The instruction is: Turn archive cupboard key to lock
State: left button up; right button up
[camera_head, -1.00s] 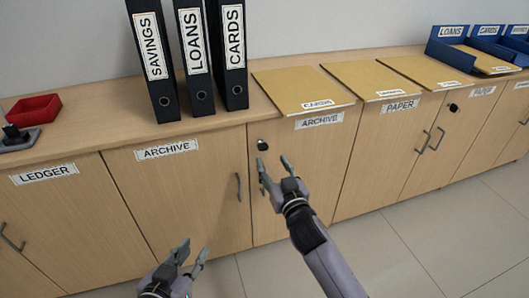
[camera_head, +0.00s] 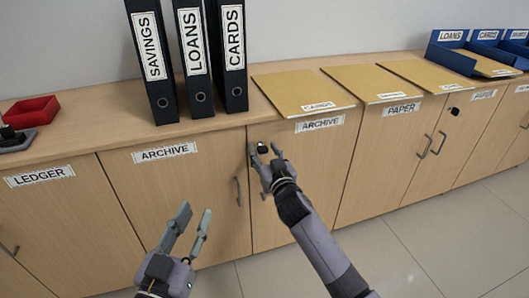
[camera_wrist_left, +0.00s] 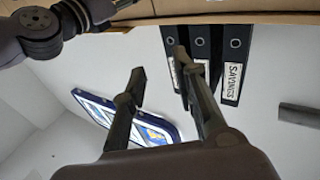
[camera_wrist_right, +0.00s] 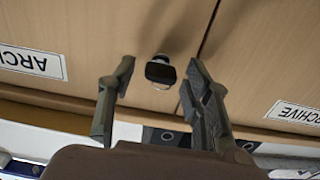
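The archive cupboard key (camera_head: 263,149) is a small dark key head in a round metal lock near the top of the right-hand archive door (camera_head: 300,160). It shows in the right wrist view (camera_wrist_right: 160,71), between and beyond my fingertips. My right gripper (camera_head: 263,152) is open, with its fingers either side of the key in the picture; I cannot see contact. My left gripper (camera_head: 196,216) is open and empty in front of the left archive door (camera_head: 175,200), low and away from the key. In the left wrist view its fingers (camera_wrist_left: 165,75) are apart with nothing between them.
Binders (camera_head: 190,60) stand on the counter (camera_head: 80,136) above the doors. Card folders (camera_head: 302,92) lie to their right. A red tray (camera_head: 33,111) is at the left. A door handle (camera_head: 238,191) is left of the lock. Another key (camera_head: 454,112) is in the paper cupboard.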

grip_shut()
dwell(0.3)
